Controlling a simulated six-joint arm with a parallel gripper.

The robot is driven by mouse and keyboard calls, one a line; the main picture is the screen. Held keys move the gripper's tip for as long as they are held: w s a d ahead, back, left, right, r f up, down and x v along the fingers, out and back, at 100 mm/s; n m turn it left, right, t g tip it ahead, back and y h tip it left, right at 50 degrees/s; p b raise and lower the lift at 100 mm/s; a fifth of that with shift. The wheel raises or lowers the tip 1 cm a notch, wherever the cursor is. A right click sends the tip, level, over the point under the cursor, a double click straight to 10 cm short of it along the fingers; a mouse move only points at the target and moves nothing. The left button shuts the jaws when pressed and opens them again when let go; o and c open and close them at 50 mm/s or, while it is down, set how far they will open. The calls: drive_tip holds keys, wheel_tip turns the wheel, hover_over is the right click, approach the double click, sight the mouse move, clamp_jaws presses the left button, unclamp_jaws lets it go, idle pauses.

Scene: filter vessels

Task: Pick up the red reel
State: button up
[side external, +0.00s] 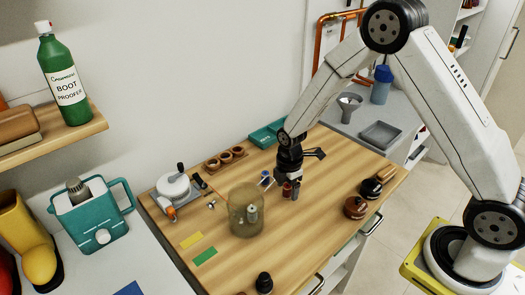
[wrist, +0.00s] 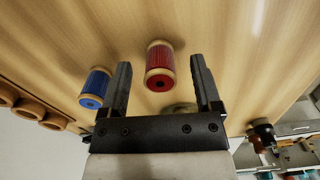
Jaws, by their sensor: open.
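The red reel (wrist: 160,66) stands on the wooden tabletop, a spool of red thread with pale wooden ends. In the wrist view it shows between the two fingers of my gripper (wrist: 163,82), nearer the left finger, with no finger visibly closed on it. My gripper is open. In the side view my gripper (side external: 292,188) is low over the table, and the red reel (side external: 287,189) shows at its fingers, partly hidden. A blue reel (wrist: 95,88) stands left of the left finger in the wrist view; it also shows in the side view (side external: 265,176).
A clear amber jar (side external: 246,212) stands left of my gripper. A wooden holder with round cups (side external: 225,158) and a teal tray (side external: 268,133) lie behind. Dark-topped brown pots (side external: 356,207) stand to the right.

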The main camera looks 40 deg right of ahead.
idle(0.3)
clamp_jaws()
drive_tip(key=shift+r, duration=0.2)
drive_tip(key=shift+r, duration=0.9)
drive_tip(key=s+r, duration=1)
drive_tip(key=s, duration=0.4)
drive_tip(key=shift+r, duration=0.4)
